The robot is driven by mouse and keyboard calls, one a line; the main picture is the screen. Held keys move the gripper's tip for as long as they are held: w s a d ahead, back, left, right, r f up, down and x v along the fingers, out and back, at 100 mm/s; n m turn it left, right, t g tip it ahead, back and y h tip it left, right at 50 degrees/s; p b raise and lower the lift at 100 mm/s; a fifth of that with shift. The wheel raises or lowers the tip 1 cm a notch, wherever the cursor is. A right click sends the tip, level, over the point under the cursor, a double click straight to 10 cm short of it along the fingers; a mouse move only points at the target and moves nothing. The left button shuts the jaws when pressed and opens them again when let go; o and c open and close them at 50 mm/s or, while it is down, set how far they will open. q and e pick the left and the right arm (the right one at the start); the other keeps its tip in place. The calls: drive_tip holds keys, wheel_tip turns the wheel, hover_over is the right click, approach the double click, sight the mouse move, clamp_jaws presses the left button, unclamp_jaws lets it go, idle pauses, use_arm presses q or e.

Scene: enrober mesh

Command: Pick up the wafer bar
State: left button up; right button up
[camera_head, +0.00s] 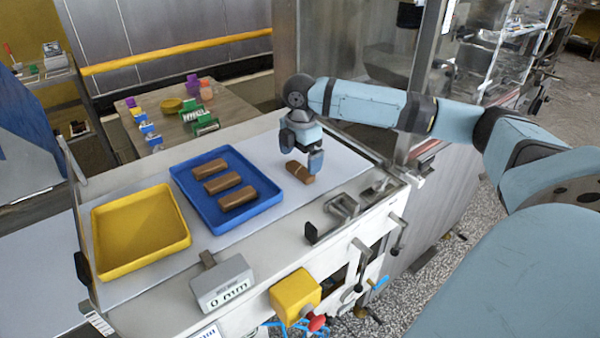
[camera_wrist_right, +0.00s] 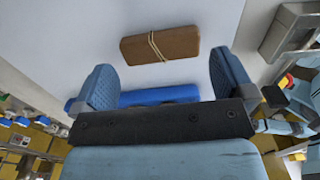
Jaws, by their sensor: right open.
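A brown bar with thin pale lines across it, which I take as the wafer bar (camera_head: 297,171), lies flat and alone on the pale work surface, right of the blue tray. My right gripper (camera_head: 302,152) is above it, pointing down and open, with nothing between its fingers. One finger hides part of the bar in the head view. In the right wrist view the bar (camera_wrist_right: 160,45) lies beyond the two spread fingers (camera_wrist_right: 162,66), roughly centred between them, and they do not appear to touch it. My left gripper is not in view.
A blue tray (camera_head: 262,204) holds three plain brown bars. An empty yellow tray (camera_head: 140,232) stands left of it. A grey block marked "0 mm" (camera_head: 222,284) sits at the front edge. A side table (camera_head: 185,125) with small items stands behind.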

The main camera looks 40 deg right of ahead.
sight(300, 169)
wheel_tip(300, 169, down, 4)
drive_tip(key=shift+r, duration=0.2)
drive_tip(key=c, duration=0.5)
drive_tip(key=shift+o, duration=0.2)
drive_tip(key=shift+r, duration=0.1)
drive_tip(key=shift+r, duration=0.6)
wheel_tip(300, 169, up, 19)
drive_tip(key=p, duration=0.2)
drive_tip(key=shift+a+f, duration=0.15)
